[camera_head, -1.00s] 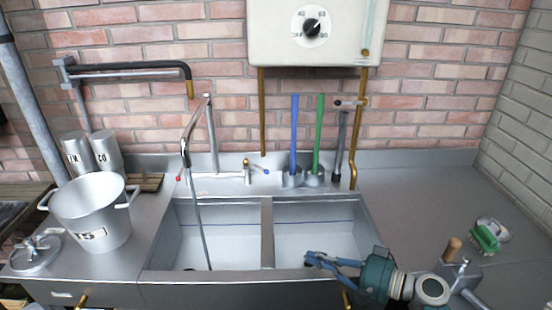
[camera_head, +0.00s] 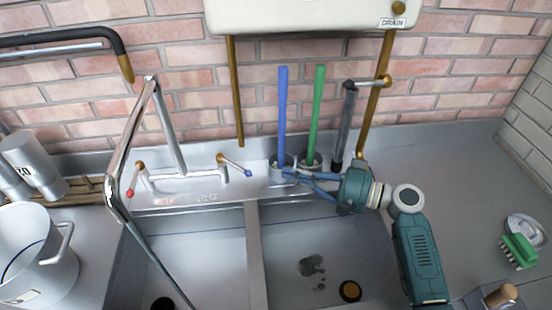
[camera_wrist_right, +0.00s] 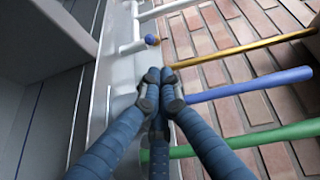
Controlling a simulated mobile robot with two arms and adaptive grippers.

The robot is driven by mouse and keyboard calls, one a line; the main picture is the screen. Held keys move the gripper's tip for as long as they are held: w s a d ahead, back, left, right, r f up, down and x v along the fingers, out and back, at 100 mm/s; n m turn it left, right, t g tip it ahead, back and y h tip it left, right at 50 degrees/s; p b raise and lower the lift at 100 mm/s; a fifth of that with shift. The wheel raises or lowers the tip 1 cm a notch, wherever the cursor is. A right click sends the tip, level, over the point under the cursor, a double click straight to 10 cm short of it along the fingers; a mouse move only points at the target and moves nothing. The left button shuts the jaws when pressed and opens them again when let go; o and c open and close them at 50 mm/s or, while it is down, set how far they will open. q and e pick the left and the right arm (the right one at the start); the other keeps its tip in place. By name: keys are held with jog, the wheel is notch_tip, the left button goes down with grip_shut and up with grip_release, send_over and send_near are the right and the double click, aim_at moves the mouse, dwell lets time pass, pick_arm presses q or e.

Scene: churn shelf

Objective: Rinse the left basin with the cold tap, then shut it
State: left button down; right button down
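The cold tap is a blue-tipped lever (camera_head: 236,166) on a brass stem behind the basins; its blue tip also shows in the wrist view (camera_wrist_right: 153,40). The red-tipped lever (camera_head: 133,182) is to its left. A chrome spout (camera_head: 132,135) angles over the left basin (camera_head: 205,255). A thin grey line (camera_head: 157,262), hose or water stream, runs from the spout's end down into that basin. My right gripper (camera_head: 284,173) is right of the blue tip and apart from it, in front of the blue handle. Its fingertips meet (camera_wrist_right: 160,85), with nothing seen between them. My left gripper is out of view.
Blue (camera_head: 282,115) and green (camera_head: 318,115) upright handles stand in holders behind the right basin (camera_head: 320,235), close to my gripper. A dark pipe (camera_head: 343,125) is beside them. A pot (camera_head: 50,265) stands left. A green brush (camera_head: 520,250) lies right.

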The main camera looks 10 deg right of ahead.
jog(key=p+x, duration=0.2)
jog(key=x, duration=0.6)
jog(key=shift+a, duration=0.45)
jog(key=shift+w, duration=0.15)
jog(key=shift+a, duration=0.1)
jog(key=shift+s+a+m+t+h+p, duration=0.1)
jog(key=shift+s+m+t+h+p, duration=0.2)
jog(key=shift+s+m+t+p, duration=0.15)
